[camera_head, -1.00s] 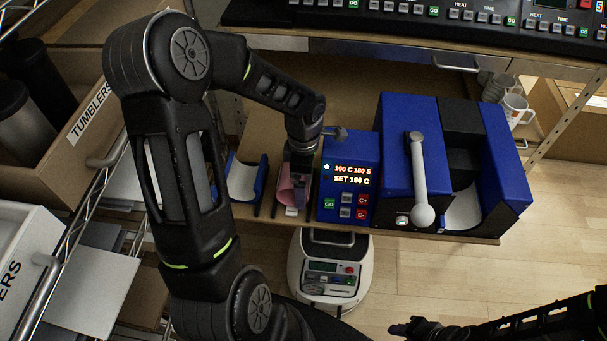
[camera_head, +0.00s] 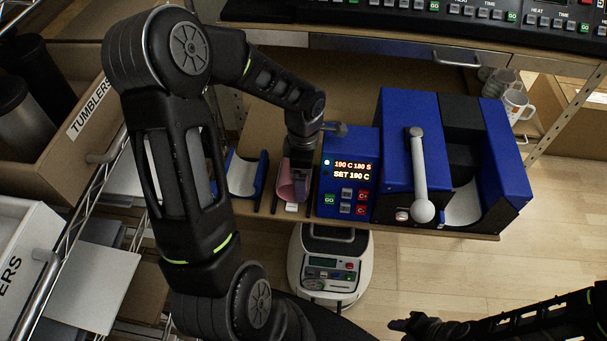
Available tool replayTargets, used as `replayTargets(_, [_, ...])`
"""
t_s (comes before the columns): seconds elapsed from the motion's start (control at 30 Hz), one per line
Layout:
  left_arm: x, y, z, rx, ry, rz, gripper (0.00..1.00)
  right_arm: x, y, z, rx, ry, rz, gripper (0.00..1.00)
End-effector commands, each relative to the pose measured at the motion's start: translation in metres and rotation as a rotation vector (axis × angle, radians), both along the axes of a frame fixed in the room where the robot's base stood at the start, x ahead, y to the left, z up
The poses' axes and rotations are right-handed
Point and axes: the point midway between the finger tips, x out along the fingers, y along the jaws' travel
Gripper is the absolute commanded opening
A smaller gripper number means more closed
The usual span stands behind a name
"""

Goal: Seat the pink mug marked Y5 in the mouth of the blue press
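The pink mug (camera_head: 285,187) is at the front of the wooden bench, between the blue cradle and the control box. My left gripper (camera_head: 300,192) is down at the mug and hides much of it. Whether its fingers are closed on the mug is not clear, and the Y5 mark does not show. The blue press (camera_head: 397,155) stands to the right, with a grey lever along its top. Its open mouth, with a pale curved lining (camera_head: 463,204), is on its right side and looks empty. My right gripper (camera_head: 408,325) is low at the bottom, far from the mug.
The control box (camera_head: 348,190), lit "190 C 180 S", stands between mug and press. A blue cradle (camera_head: 245,176) is left of the mug. Several mugs (camera_head: 514,104) stand behind the press. A white wheeled machine (camera_head: 329,265) is on the floor in front of the bench.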

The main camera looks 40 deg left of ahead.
Motion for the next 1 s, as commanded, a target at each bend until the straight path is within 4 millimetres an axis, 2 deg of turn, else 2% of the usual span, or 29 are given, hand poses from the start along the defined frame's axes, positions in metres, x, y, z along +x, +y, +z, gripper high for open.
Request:
replayTargets(0.77, [0.001,0.0,0.005,0.001,-0.002,0.0,0.29,0.0,0.0,-0.003,0.0,0.0,0.0,0.36])
replayTargets(1.0, [0.001,0.0,0.017,0.001,-0.002,0.0,0.29,0.0,0.0,0.005,0.0,0.0,0.0,0.36])
